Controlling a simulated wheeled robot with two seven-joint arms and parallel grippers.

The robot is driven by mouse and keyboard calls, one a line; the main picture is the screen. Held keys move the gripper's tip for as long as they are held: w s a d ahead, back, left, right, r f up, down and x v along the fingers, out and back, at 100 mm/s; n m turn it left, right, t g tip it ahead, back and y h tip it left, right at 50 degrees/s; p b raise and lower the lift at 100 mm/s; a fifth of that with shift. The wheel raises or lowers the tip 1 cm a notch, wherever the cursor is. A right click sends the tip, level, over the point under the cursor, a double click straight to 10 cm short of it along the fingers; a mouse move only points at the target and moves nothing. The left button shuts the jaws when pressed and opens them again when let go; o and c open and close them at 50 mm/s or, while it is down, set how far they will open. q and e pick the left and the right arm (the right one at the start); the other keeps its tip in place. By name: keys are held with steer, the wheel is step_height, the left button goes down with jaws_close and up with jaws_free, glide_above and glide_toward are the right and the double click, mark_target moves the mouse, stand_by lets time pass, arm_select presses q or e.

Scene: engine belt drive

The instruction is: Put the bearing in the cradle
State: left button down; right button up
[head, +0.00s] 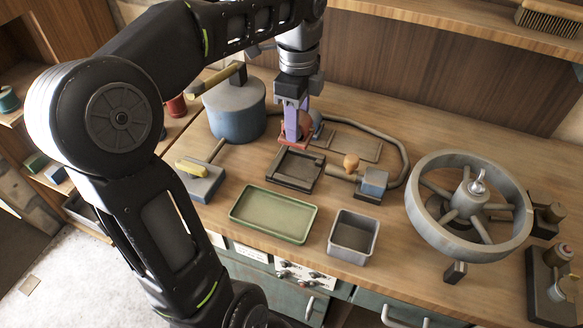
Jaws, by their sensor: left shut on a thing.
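My left gripper (298,128) comes down from above at the back middle of the bench, with purple fingers pointing down. It is shut on a small reddish-brown piece (306,128), which looks like the bearing; the fingers partly hide it. Just in front of and below the fingers is a dark, low, open frame (296,168), which looks like the cradle. The held piece is at its back edge in the picture; I cannot tell whether they touch. My right gripper is not in view.
A blue-grey pot (236,112) stands left of the gripper. A green tray (272,214) and a grey bin (352,236) are in front. A shelf (470,25) overhangs behind.

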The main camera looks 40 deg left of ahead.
arm_select(q)
step_height(320, 180, down, 3)
steer(key=shift+f+b, duration=0.15)
steer(key=shift+b, duration=0.8)
step_height(320, 180, down, 2)
steer(key=shift+f, duration=0.45)
steer(key=shift+f, duration=0.1)
steer(key=shift+f, duration=1.75)
